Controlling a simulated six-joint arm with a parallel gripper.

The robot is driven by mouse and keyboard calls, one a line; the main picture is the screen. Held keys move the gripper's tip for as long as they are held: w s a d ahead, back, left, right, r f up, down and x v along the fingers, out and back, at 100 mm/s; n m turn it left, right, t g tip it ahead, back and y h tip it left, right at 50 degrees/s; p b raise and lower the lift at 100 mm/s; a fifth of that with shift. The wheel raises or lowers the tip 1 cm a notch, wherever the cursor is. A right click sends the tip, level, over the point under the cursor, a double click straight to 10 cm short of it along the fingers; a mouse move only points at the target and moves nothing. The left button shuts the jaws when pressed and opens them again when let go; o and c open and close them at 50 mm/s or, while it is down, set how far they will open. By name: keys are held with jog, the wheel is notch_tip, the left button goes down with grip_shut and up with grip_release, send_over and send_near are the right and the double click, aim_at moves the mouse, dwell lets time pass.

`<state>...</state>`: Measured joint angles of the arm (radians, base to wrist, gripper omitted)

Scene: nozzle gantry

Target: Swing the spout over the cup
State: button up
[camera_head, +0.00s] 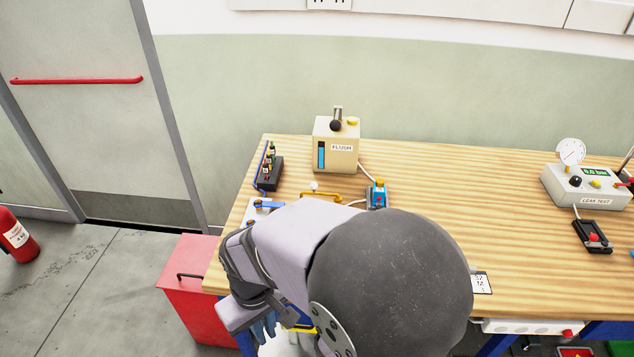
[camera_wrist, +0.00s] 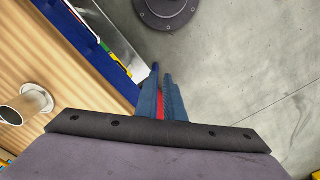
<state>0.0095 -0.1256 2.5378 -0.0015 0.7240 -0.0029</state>
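My gripper (camera_wrist: 161,72) has two blue fingers close together, pointing over the table edge and grey floor in the wrist view. A narrow strip of red shows between them; I cannot tell if it is held or behind. In the head view my gripper (camera_head: 265,327) is partly hidden by my arm, beside the table's front left corner. A yellow bent pipe (camera_head: 322,195), possibly the spout, lies at the table's left part. I cannot identify the cup; my arm hides part of the table.
A black rack (camera_head: 268,172) and a small blue device (camera_head: 377,194) flank the pipe. A red bin (camera_head: 190,285) stands left of the table. The leak test unit (camera_head: 590,185) is far right; the table's middle is clear.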

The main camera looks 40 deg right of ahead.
jog(key=w+d+r, duration=0.1)
jog(key=w+d, duration=0.1)
jog(key=w, duration=0.1)
jog(key=w+d+r+m, duration=0.1)
jog(key=w+r, duration=0.1)
jog(key=w, duration=0.2)
jog(key=w+d+r+m+t+p, duration=0.1)
jog(key=w+d+r, duration=0.1)
jog(key=w, duration=0.1)
jog(key=shift+w+d+r, duration=0.25)
jog(key=shift+w+d, duration=0.05)
jog(key=shift+d, duration=0.05)
grip_shut()
jog(key=w+d+r+m+p, duration=0.1)
jog(key=w+d+r, duration=0.3)
jog(key=d, duration=0.4)
jog(key=w+d+r+m+t+h, duration=0.1)
jog(key=w+d+r, duration=0.3)
jog(key=d, duration=0.5)
jog(key=w+d+r+m+t+h+p, duration=0.1)
jog(key=w+d+r+m, duration=0.1)
jog(key=w+d+r, duration=0.3)
jog(key=d, duration=0.4)
jog(key=shift+w+m+p, duration=0.25)
jog(key=shift+m+p, duration=0.05)
jog(key=shift+m, duration=0.1)
jog(key=shift+r, duration=0.1)
